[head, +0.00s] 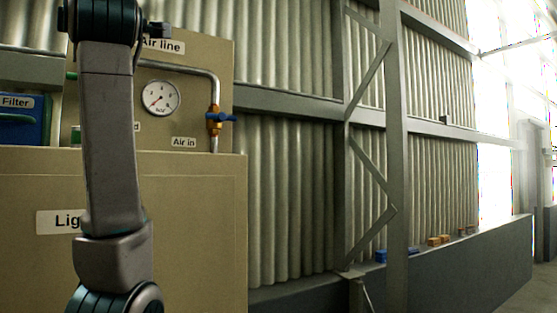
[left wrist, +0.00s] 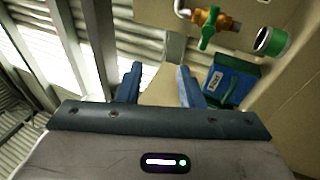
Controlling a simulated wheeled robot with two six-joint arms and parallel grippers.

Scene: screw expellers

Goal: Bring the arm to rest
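My left arm (head: 108,150) stands upright across the left part of the head view, in front of a tan cabinet; its gripper is outside that view. In the left wrist view my left gripper (left wrist: 159,84) shows two dark blue-grey fingers spread apart. Nothing is held between them; a tan surface lies behind the gap. My right gripper is in neither view.
The wrist view shows a green-handled valve (left wrist: 209,28) and the Filter box (left wrist: 232,80). Corrugated wall stands right.

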